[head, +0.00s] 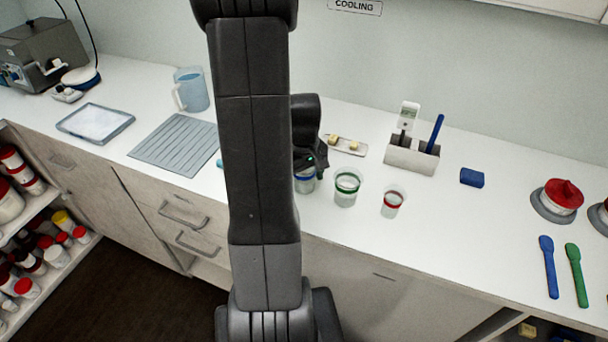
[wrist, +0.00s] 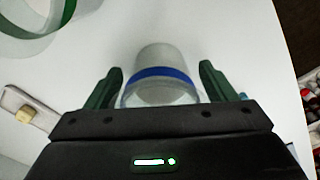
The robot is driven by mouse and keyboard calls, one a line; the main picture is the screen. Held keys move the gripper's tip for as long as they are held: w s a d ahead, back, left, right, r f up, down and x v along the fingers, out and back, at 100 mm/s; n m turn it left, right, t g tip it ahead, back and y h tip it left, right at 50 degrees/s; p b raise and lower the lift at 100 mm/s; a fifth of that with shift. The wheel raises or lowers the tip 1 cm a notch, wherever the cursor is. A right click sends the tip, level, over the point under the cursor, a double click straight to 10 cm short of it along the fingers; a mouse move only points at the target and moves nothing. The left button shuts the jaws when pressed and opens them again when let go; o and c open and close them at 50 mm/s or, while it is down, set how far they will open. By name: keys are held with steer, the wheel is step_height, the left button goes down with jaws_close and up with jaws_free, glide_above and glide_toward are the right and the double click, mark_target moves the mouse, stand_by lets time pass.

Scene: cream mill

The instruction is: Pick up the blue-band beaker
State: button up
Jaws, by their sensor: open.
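The blue-band beaker (wrist: 162,80) is a clear cup with a blue stripe. In the wrist view it stands between the two green fingers of my gripper (wrist: 155,85), with a gap visible on each side. My gripper is open. In the head view the blue-band beaker (head: 305,183) is mostly hidden behind my arm and gripper (head: 310,163); only its lower right part shows on the counter. I cannot tell how deep the beaker sits between the fingers.
A green-band beaker (head: 346,188) stands close to the right, and a red-band beaker (head: 392,204) beyond it. A small tray (head: 347,147) and a grey holder (head: 411,157) stand behind. A ribbed grey mat (head: 176,143) lies left. The counter front between is clear.

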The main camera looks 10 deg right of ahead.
steer(key=shift+c, duration=0.5)
steer(key=c, duration=0.8)
